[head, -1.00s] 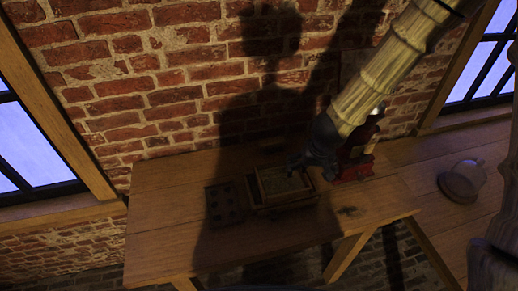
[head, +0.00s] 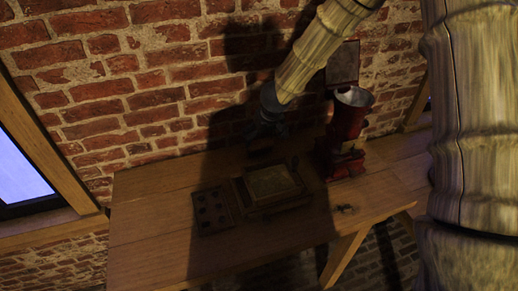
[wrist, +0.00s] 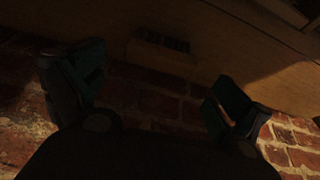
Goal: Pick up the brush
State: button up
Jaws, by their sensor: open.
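My gripper (head: 264,135) hangs over the back of the wooden table, close to the brick wall, in deep shadow. In the wrist view its two dark fingers stand wide apart, with nothing held between them (wrist: 160,85). Beyond the fingertips, a small brown block with dark tufts or pieces (wrist: 165,42) lies near the table's wall-side edge, apart from the fingers. It may be the brush, but it is too dark to be sure. In the head view that spot lies under my gripper and is mostly hidden.
A shallow framed box (head: 272,184) sits mid-table, with a dark plate with holes (head: 212,209) to its left. A tall red device with a metal funnel (head: 347,135) stands at right. A small dark item (head: 345,209) lies near the front. The table's left part (head: 150,225) is clear.

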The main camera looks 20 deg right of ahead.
aim_at(260, 142)
jog(key=shift+w+b+x, duration=0.1)
jog(key=shift+b+x, duration=0.2)
jog(key=shift+x, duration=1.4)
jog(key=shift+w+b+x, duration=0.15)
jog(key=shift+b+x, duration=0.15)
jog(key=shift+x, duration=1.35)
jog(key=shift+r, duration=0.1)
jog(key=c, duration=0.7)
